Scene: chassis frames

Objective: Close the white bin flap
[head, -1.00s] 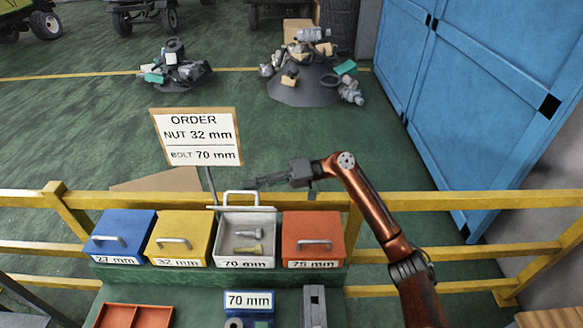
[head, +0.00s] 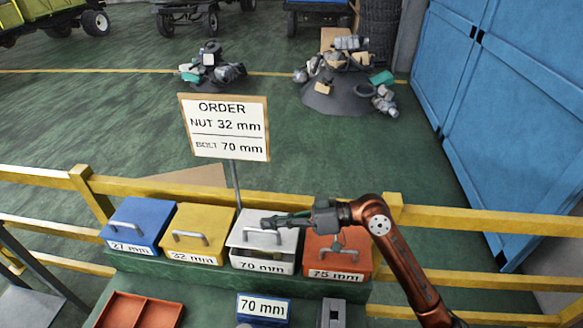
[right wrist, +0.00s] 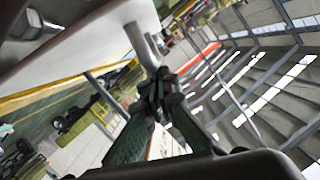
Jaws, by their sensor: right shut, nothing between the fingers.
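The white bin (head: 263,268) stands third from the left in the row, with a 70 mm label on its front. Its white flap (head: 246,230) is down over the bin, with a thin dark gap showing above the front wall, so it looks slightly ajar. The flap's handle (head: 262,237) faces me. My right gripper (head: 270,222) is shut and empty, over the flap just behind the handle; I cannot tell whether it touches. In the right wrist view, its fingers (right wrist: 165,92) are together near a pale surface and a grey bar. My left gripper is not in view.
Blue (head: 140,220), yellow (head: 198,228) and red (head: 335,262) bins with lids down flank the white one. An order sign (head: 224,128) on a post stands behind. A yellow railing (head: 300,208) runs behind the bins. A red tray (head: 138,312) lies in front.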

